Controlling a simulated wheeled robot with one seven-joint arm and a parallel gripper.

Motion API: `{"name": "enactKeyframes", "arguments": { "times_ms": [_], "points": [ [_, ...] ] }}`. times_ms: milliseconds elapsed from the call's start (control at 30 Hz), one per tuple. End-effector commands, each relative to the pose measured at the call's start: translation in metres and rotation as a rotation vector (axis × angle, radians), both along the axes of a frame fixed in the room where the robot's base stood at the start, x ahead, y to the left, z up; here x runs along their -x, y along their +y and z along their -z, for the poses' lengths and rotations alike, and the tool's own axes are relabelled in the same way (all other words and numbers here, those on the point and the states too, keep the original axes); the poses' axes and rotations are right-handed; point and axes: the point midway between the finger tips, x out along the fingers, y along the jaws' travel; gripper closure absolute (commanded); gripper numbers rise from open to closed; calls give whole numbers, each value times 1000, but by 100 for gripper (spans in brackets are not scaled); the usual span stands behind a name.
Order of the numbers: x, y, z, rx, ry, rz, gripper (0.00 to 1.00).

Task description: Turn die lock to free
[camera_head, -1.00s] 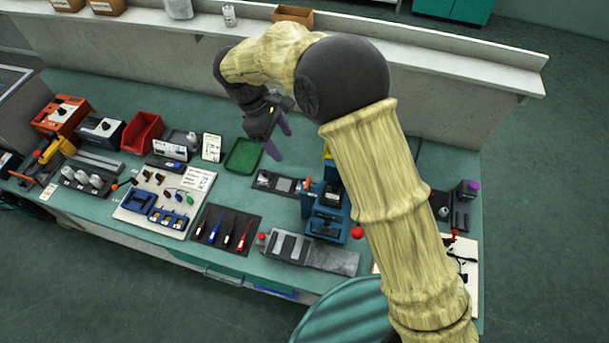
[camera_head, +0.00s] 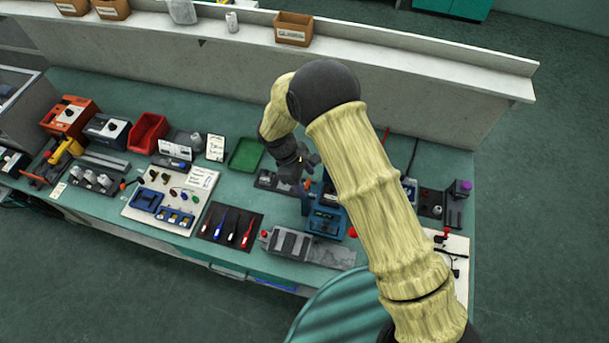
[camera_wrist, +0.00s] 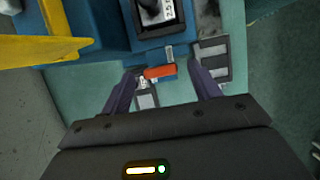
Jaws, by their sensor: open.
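The blue press (camera_head: 326,222) stands on the green bench, right of the middle in the head view, partly hidden by my arm. In the wrist view its blue body (camera_wrist: 98,18) fills the top. A small orange-red lever (camera_wrist: 160,71) sticks out at its edge, apparently the die lock; its lettering is not readable. My gripper (camera_wrist: 163,72) is open, with one purple finger on each side of the lever. I cannot tell whether either finger touches it. In the head view my gripper (camera_head: 308,183) points down at the left side of the press.
A yellow part (camera_wrist: 40,50) juts out at the wrist view's left. A grey die plate (camera_wrist: 211,60) lies right of the lever. A green tray (camera_head: 245,155) and a screwdriver mat (camera_head: 230,226) are to the left.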

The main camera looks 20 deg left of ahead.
Motion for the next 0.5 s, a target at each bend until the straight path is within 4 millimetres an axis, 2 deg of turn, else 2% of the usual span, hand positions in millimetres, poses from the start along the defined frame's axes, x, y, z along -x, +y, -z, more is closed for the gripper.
{"name": "enactKeyframes", "arguments": {
  "times_ms": [267, 500],
  "points": [
    [0, -1, 2, 0, 0, 0, 38],
    [0, -1, 1, 0, 1, 1, 83]
  ]
}}
